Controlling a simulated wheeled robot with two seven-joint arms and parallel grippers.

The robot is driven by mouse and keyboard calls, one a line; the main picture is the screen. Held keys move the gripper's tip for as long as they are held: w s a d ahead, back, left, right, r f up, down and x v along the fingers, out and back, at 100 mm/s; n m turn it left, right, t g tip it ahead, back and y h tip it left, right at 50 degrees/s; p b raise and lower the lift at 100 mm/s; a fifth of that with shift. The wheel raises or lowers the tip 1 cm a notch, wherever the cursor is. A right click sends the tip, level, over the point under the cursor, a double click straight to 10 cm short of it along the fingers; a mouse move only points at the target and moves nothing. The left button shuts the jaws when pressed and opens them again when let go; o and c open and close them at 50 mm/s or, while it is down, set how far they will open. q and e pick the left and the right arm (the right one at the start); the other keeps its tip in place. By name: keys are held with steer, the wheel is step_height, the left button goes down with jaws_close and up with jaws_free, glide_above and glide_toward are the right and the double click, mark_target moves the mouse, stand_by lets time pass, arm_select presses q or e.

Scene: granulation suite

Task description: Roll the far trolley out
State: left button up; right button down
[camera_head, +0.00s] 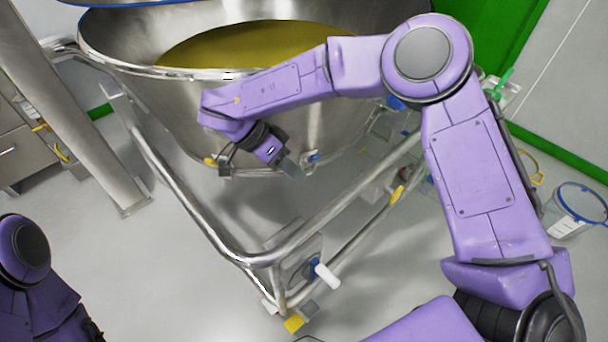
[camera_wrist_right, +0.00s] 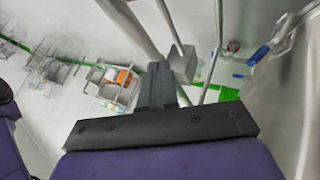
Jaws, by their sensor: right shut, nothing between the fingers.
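A large steel bowl trolley (camera_head: 165,118) fills the upper middle of the head view, with yellow-olive material inside. Its tubular steel frame (camera_head: 190,205) comes to a front corner with a yellow-marked castor below. I cannot tell whether this is the far trolley. My right gripper (camera_head: 292,168) is shut and empty, in front of the bowl's lower wall and inside the frame outline; contact is not clear. Its closed fingers also show in the right wrist view (camera_wrist_right: 160,85), with a steel wall at the right. My left arm shows at lower left; its gripper is out of view.
A thick steel post (camera_head: 70,100) stands left of the trolley. A drawer cabinet (camera_head: 15,155) is at the far left. A clear container with a blue rim (camera_head: 580,203) is at the right. The pale floor (camera_head: 150,270) at lower left is clear.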

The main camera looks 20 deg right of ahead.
steer(key=b+x, duration=0.1)
steer(key=x, duration=0.8)
steer(key=shift+s+d, duration=0.15)
